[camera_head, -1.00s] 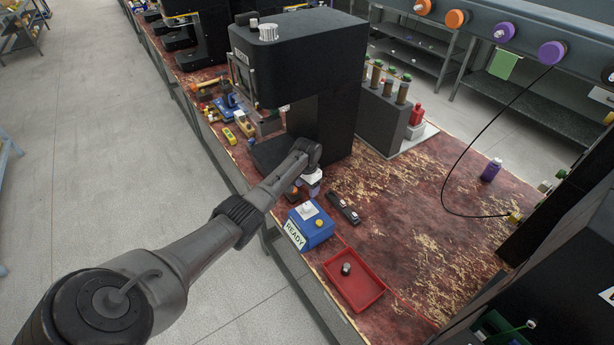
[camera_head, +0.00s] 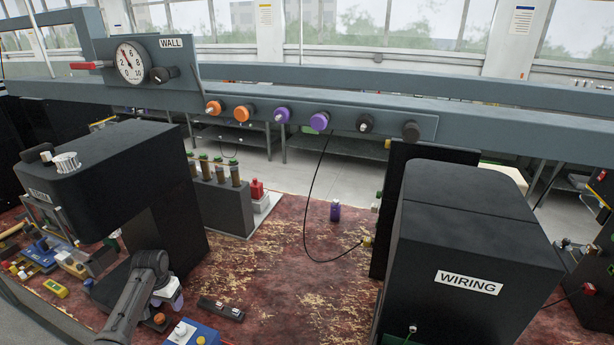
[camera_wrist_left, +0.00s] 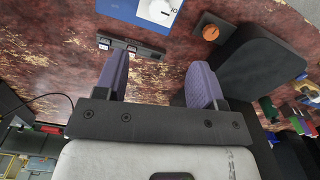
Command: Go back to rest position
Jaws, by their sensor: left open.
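The worn red bench top (camera_wrist_left: 60,45) lies beyond the fingers. My right gripper does not show in either view.
A black switch strip (camera_head: 221,308) and a blue box (camera_head: 192,333) lie near my left gripper. A black WIRING cabinet (camera_head: 470,250) blocks the right. A rail with knobs (camera_head: 320,121) and a WALL gauge (camera_head: 131,63) crosses above. The bench middle is mostly clear.

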